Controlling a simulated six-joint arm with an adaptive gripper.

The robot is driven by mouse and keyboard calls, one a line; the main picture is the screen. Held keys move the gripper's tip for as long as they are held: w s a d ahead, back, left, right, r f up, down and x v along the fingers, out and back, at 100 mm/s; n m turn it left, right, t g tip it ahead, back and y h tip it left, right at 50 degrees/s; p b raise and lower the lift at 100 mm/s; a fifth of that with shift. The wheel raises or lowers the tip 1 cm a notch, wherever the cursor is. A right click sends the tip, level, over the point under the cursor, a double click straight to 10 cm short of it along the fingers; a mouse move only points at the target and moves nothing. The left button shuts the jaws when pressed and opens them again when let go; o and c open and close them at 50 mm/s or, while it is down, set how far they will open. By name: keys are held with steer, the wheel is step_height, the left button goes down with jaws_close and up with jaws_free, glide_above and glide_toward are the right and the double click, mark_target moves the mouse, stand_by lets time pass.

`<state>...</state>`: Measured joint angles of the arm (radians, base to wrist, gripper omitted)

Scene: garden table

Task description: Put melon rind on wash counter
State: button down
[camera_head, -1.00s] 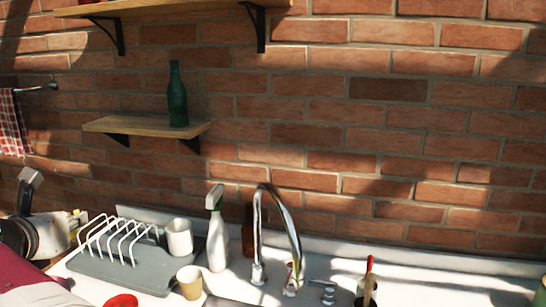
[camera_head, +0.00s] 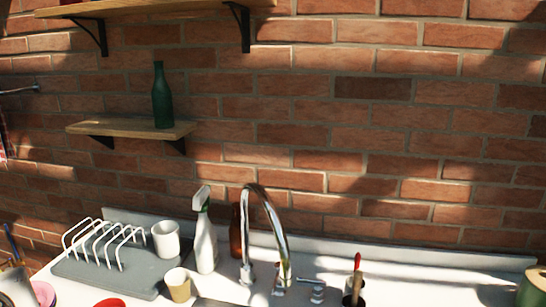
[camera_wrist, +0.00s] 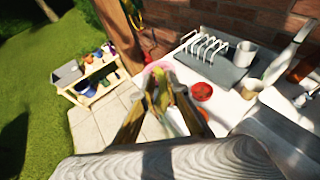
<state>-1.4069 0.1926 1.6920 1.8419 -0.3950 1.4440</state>
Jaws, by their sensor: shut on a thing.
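In the wrist view, my gripper (camera_wrist: 163,92) is shut on a narrow yellow-green piece (camera_wrist: 163,99), which looks like the melon rind. The fingers and blur hide part of it. It is held in front of a pink round dish at the counter's left end; I cannot tell if they touch. The white wash counter (camera_head: 405,287) runs along the brick wall in the head view, and its left part shows in the wrist view (camera_wrist: 228,106). My gripper is not clearly seen in the head view.
A grey drying mat (camera_head: 75,272) with a white rack, a white cup (camera_head: 165,239), a tan cup (camera_head: 178,285), a spray bottle (camera_head: 205,245) and a tall faucet (camera_head: 268,215) crowd the counter. A red dish (camera_wrist: 201,91) lies near my gripper. Paving and grass lie left.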

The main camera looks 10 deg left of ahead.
steer(key=s+d+f+n+g+y, duration=0.1)
steer(key=s+d+f+n+g, duration=0.3)
steer(key=s+d+f, duration=0.8)
steer(key=s+d+g, duration=0.1)
steer(key=s+d, duration=0.1)
steer(key=d, duration=0.1)
steer(key=shift+d+n+y, duration=0.2)
steer(key=shift+n+y, duration=0.1)
steer(key=shift+y, duration=0.1)
stand_by(0.6)
steer(key=shift+a+r, duration=0.1)
steer(key=shift+r, duration=0.05)
stand_by(0.3)
